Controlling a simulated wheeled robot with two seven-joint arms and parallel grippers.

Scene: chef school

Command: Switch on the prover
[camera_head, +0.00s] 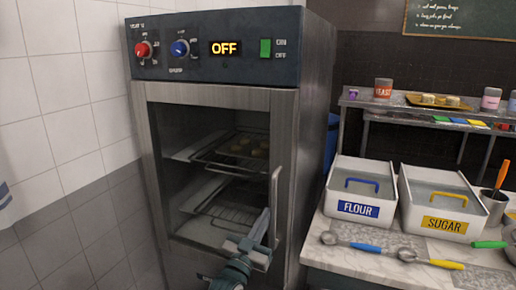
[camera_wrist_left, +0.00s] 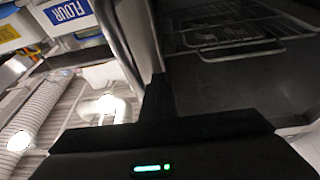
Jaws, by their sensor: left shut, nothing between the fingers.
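The prover (camera_head: 316,120) is a tall steel cabinet with a dark control panel on top. Its display (camera_head: 225,48) reads OFF. A red knob (camera_head: 143,49) and a blue knob (camera_head: 179,48) sit left of the display, and a green switch (camera_head: 265,48) sits right of it, beside two small labels. The door window shows racks inside, and the door looks closed. My left gripper (camera_head: 262,226) is shut and empty, low by the vertical door handle (camera_head: 275,190); I cannot tell whether they touch. The dark fingers also show in the left wrist view (camera_wrist_left: 160,95). My right gripper is not in view.
Right of the prover, a marble counter (camera_head: 330,258) holds a flour bin (camera_head: 358,208), a sugar bin (camera_head: 440,224) and measuring spoons (camera_head: 350,244). A shelf (camera_head: 400,104) with jars and a tray stands behind. A tiled wall (camera_head: 60,130) is on the left.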

